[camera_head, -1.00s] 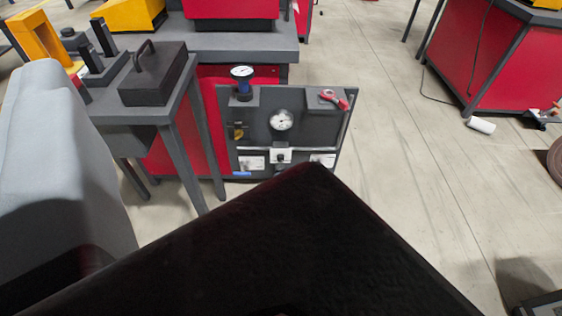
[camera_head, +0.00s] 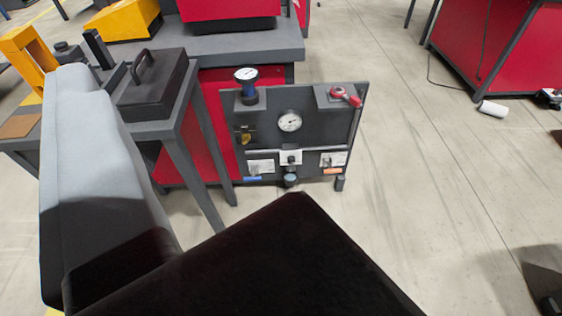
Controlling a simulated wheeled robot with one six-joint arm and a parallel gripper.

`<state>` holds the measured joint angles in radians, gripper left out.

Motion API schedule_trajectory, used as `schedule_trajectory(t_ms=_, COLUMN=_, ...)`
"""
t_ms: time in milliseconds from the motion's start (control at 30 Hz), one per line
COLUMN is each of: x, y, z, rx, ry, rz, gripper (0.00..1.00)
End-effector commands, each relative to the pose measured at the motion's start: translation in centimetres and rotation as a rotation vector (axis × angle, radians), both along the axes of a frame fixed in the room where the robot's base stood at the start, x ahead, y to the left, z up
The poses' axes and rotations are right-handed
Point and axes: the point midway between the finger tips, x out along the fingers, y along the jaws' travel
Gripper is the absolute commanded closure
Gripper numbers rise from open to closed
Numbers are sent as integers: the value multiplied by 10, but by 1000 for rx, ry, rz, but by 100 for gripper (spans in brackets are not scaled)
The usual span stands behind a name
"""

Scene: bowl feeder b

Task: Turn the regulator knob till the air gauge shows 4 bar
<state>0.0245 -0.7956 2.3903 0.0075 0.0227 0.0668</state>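A dark grey panel (camera_head: 310,150) stands low against a red cabinet, across the floor from me. A larger round white gauge (camera_head: 289,121) sits mid-panel. Its needle and numbers are too small to read. A small dark round part (camera_head: 290,180) sits at the panel's lower middle. My gripper's fingers do not show. A large black part and a pale grey part, likely mine, fill the bottom and left.
A red-handled lever (camera_head: 345,95) is at the panel's top right. A grey table with a dark handled box (camera_head: 152,85) stands left of the panel, its legs near it. A white cylinder (camera_head: 492,108) lies by another red cabinet.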

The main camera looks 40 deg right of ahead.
Motion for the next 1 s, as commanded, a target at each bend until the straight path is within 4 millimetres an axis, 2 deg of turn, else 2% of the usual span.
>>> schedule_trajectory(t_ms=33, x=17, y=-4, z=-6, rx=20, ry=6, rz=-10, gripper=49)
schedule_trajectory(t_ms=100, x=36, y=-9, z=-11, rx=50, ry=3, rz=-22, gripper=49)
schedule_trajectory(t_ms=467, x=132, y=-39, z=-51, rx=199, ry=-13, rz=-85, gripper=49)
schedule_trajectory(t_ms=767, x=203, y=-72, z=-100, rx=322, ry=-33, rz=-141, gripper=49)
schedule_trajectory(t_ms=1000, x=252, y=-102, z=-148, rx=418, ry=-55, rz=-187, gripper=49)
